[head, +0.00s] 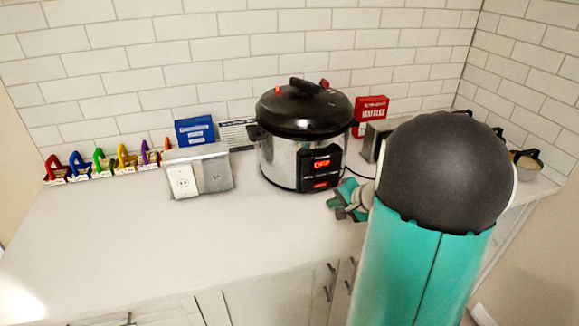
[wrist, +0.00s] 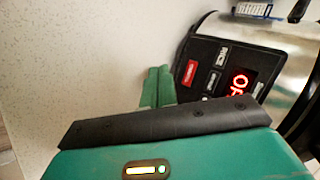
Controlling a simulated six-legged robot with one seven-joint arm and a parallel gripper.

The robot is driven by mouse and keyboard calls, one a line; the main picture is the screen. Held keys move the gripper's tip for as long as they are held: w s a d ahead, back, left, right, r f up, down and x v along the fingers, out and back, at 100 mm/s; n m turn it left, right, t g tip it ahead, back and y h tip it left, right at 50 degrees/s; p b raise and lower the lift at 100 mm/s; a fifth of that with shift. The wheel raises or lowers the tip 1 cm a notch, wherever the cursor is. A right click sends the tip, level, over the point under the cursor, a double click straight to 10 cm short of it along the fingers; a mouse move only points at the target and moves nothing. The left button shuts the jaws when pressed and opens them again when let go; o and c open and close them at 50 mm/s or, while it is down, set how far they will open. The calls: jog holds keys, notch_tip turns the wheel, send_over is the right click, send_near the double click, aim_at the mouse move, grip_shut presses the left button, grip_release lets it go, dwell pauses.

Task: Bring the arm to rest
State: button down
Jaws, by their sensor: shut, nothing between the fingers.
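My arm, teal with a large dark grey joint, fills the right of the head view. My gripper (head: 343,205) is partly hidden behind it, low over the counter at the front right of the pressure cooker. In the wrist view my gripper's green fingers (wrist: 157,86) are together and empty, beside the cooker's control panel. The pressure cooker (head: 292,157) is silver with a black lid and stands upright on the counter. Its lit red display (wrist: 240,84) also shows in the wrist view. I cannot tell whether the fingers touch the cooker.
The white counter (head: 130,235) is clear at front left. A grey outlet box (head: 215,176), a blue box (head: 194,131) and several coloured letter-like pieces (head: 101,162) stand along the tiled wall. A red box (head: 371,112) is behind the cooker. Bowls (head: 527,162) stand far right.

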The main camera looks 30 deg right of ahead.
jog(key=s+a+r+n+g+y, duration=0.1)
jog(key=a+r+n, duration=0.3)
jog(key=a, duration=0.6)
jog(key=s+a+r+n+g+y, duration=0.1)
jog(key=a+r+n+g, duration=0.2)
jog(key=a, duration=0.7)
jog(key=s+a+r+n+h, duration=0.1)
jog(key=s+a+r+n, duration=0.2)
jog(key=s+a, duration=0.2)
jog(key=s+a+r+n+h, duration=0.2)
jog(key=s+a+r+n, duration=0.1)
jog(key=s+a, duration=0.3)
jog(key=shift+s+n, duration=0.6)
jog(key=shift+s, duration=0.2)
jog(key=c, duration=2.1)
grip_release()
